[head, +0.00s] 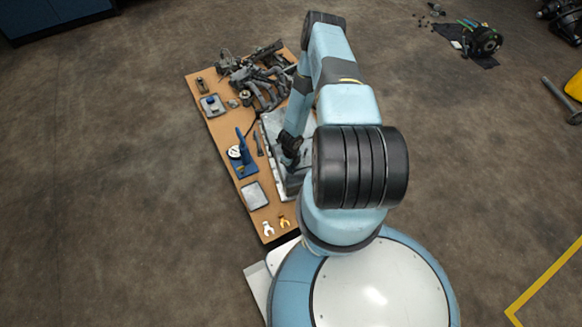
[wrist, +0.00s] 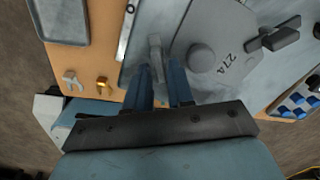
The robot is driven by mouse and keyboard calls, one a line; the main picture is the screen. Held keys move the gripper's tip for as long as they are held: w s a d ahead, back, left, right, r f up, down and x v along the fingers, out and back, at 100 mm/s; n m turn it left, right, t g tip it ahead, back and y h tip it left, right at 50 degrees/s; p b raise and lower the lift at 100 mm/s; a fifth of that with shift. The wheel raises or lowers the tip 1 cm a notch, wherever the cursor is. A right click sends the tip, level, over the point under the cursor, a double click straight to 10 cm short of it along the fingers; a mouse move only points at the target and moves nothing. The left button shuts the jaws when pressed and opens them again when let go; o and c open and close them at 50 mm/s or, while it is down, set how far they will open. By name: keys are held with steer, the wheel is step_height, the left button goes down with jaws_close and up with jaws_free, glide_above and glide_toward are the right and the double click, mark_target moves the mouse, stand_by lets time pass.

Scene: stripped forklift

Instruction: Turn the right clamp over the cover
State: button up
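A grey cover plate marked 27A (wrist: 228,38) with a round knob lies on a pale metal housing, seen in the wrist view. One grey clamp (wrist: 155,48) stands at the cover's left edge, between my fingertips. A second, dark clamp (wrist: 276,37) with a wide handle lies at the cover's right side. I cannot tell from labels which is the right clamp. My gripper (wrist: 162,72) is open, its two blue fingers on either side of the grey clamp; contact is unclear. In the head view my gripper (head: 290,145) is over the housing, and my arm hides much of it.
The wooden bench (head: 225,131) also holds a grey tray (head: 255,195), a blue press (head: 242,160), two small wrenches near the front edge and engine parts at the back. Open floor lies left of the bench.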

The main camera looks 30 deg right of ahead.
steer(key=shift+f, duration=0.15)
jaws_close()
steer(key=shift+d, duration=0.1)
stand_by(0.4)
steer(key=n, duration=0.4)
steer(key=shift+w, duration=0.1)
steer(key=n, duration=0.4)
steer(key=shift+w+d+n, duration=0.15)
steer(key=shift+n, duration=0.15)
steer(key=n, duration=0.4)
steer(key=shift+w, duration=0.1)
steer(key=n, duration=0.5)
steer(key=shift+w, duration=0.15)
steer(key=shift+n, duration=0.3)
